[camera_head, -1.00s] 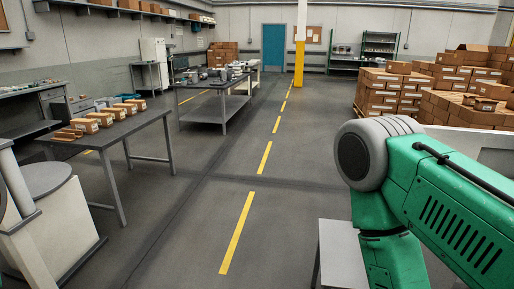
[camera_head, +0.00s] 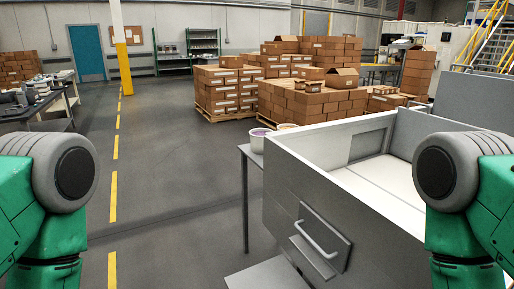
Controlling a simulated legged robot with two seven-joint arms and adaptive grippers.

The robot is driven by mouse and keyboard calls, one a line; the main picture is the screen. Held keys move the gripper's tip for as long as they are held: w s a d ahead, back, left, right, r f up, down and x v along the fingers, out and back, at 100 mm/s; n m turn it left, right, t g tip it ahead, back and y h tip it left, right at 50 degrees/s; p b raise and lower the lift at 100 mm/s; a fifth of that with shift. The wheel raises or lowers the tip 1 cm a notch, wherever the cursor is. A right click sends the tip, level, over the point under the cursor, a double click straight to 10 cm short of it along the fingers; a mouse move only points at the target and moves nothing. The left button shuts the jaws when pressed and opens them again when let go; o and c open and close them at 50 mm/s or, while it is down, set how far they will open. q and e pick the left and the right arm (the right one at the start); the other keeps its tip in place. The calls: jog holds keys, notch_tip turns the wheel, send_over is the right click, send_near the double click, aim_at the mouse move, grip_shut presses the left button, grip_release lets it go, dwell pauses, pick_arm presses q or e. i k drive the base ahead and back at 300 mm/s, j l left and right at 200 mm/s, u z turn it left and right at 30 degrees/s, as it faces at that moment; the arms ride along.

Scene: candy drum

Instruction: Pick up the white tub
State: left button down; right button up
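A small white tub (camera_head: 257,144) stands on the far left corner of a grey table, just left of a large grey open box. Its inside looks purplish, and its lower part is small in view. A second round, tan-topped item (camera_head: 287,127) shows just behind it, partly hidden by the box edge. My green and grey arms show at the left and right edges of the head view. Neither gripper is in view, so both lie outside the picture, and nothing held can be seen.
The large grey box (camera_head: 300,185) with a handled front fills the right foreground. A grey table (camera_head: 247,158) stands behind and left of it. Stacked cartons (camera_head: 315,103) on pallets stand farther back. The floor (camera_head: 170,185) at left centre, with a yellow dashed line, is clear.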

aim_at(261, 141)
jog(key=i+j+z, duration=0.1)
jog(key=j+z, duration=0.15)
jog(key=z, duration=0.3)
jog(key=i+j+z, duration=0.3)
jog(key=j+z, duration=0.3)
jog(key=i+j+z, duration=0.3)
jog(key=j, duration=0.15)
jog(key=j+z, duration=0.3)
